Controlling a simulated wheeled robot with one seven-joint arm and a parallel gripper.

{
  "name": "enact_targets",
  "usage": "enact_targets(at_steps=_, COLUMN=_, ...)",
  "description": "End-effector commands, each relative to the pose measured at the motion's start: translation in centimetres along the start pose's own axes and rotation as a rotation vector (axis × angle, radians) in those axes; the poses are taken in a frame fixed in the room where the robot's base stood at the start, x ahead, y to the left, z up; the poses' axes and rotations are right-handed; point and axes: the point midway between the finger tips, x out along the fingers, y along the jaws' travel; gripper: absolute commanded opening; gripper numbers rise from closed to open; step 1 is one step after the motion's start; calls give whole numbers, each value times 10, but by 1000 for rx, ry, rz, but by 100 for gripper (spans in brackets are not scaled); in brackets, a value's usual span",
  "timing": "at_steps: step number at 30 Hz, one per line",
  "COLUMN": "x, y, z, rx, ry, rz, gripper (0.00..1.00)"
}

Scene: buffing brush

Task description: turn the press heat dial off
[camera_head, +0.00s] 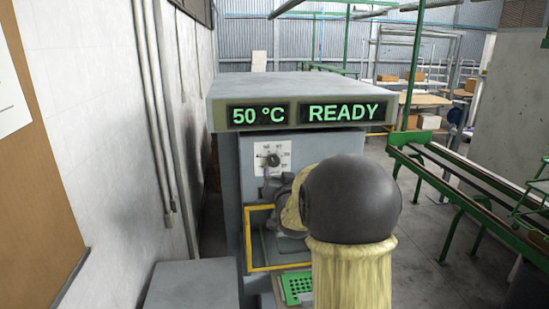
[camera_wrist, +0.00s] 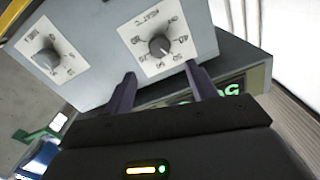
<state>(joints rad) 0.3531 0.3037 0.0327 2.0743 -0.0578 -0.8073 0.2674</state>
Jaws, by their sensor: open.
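The press (camera_head: 290,88) stands ahead, with a lit display reading 50 °C and READY. Its heat dial (camera_head: 273,160) is a dark round knob on a white scale plate, on the grey front panel. In the wrist view the heat dial (camera_wrist: 159,45) shows close up with a °C label and temperature numbers, upside down. A mark on the knob is too small to read surely. My gripper (camera_wrist: 161,69) is open and empty, its two dark fingers pointing at the dial's plate, one to each side of the knob. I see no contact with the knob.
A second, similar dial (camera_wrist: 46,59) sits on the same panel, left in the wrist view. Below the panel are a yellow frame (camera_head: 247,240) and a green perforated plate (camera_head: 297,287). A white wall (camera_head: 85,130) is at left; green rails (camera_head: 450,170) stand at right.

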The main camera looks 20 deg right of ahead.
Motion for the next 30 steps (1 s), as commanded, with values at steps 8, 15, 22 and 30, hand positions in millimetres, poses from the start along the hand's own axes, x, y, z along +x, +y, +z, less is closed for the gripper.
enact_targets(at_steps=8, x=40, y=-1, z=-2, rx=1, ry=-2, rz=0, gripper=57)
enact_targets(at_steps=15, x=74, y=-1, z=-3, rx=1, ry=-1, rz=0, gripper=57)
enact_targets(at_steps=22, x=96, y=-1, z=-1, rx=0, ry=0, rz=0, gripper=57)
enact_targets(at_steps=30, x=99, y=0, z=1, rx=0, ry=0, rz=0, gripper=57)
